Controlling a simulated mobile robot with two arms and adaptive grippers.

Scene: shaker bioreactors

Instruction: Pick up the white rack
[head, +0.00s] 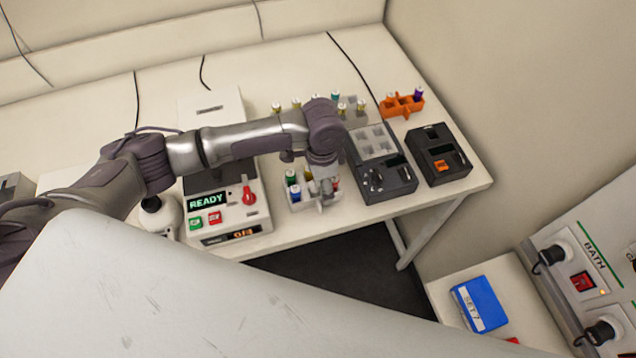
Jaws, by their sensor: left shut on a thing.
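The white rack (300,206) stands near the front edge of the bench, between the READY device and a black unit. The fingers cover part of the rack and some vials, and the exact contact is hard to see. I cannot tell whether the rack is lifted off the bench. My right gripper is not in view.
The READY device (222,207) stands left of the rack. Black units (385,182) and (440,155) stand to its right. An orange rack (401,105) with vials sits behind them. A blue box (480,303) lies on the lower right surface.

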